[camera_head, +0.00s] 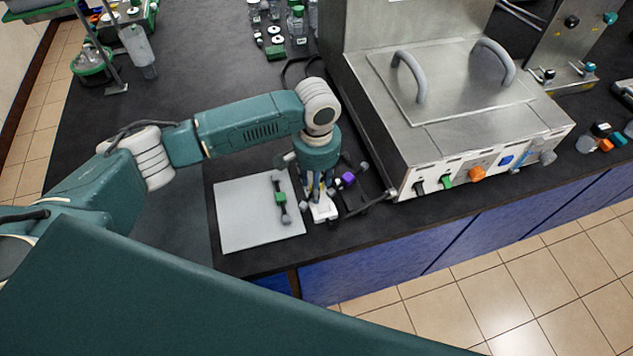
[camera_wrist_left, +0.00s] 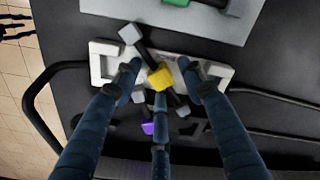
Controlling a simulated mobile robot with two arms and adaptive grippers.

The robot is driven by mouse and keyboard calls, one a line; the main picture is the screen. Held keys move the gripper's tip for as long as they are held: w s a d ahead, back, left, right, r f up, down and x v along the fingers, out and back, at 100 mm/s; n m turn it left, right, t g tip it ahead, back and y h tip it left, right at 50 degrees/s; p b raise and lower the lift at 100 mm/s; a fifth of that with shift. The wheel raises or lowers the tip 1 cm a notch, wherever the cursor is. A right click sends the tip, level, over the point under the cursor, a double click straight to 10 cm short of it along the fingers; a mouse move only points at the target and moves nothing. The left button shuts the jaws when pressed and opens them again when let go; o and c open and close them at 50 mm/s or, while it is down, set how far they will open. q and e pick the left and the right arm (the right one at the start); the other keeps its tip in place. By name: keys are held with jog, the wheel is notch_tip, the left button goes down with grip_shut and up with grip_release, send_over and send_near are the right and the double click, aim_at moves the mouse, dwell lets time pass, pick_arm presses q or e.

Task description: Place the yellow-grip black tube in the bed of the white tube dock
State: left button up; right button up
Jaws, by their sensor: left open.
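The black tube with a yellow grip (camera_wrist_left: 160,77) and grey end caps lies diagonally across the white tube dock (camera_wrist_left: 215,72) in the left wrist view, crossing it at an angle rather than along its length. How deep it sits in the bed I cannot tell. My left gripper (camera_wrist_left: 160,82) is open, with its fingers spread around the yellow grip. In the head view, my left gripper (camera_head: 319,192) points down over the white dock (camera_head: 324,212) and mostly hides the yellow-grip tube. My right gripper is not in view.
A purple-grip tube (camera_head: 348,179) lies close beside the dock. A green-grip tube (camera_head: 280,197) lies on the grey mat (camera_head: 235,225) to the left. The steel machine (camera_head: 440,130) stands close on the right. The counter's front edge is near the dock.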

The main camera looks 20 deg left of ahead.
pick_arm(q)
notch_tip(320, 180, up, 12)
jog(key=b, duration=0.2)
jog(key=shift+r, duration=0.2)
dwell(1.8)
dwell(0.6)
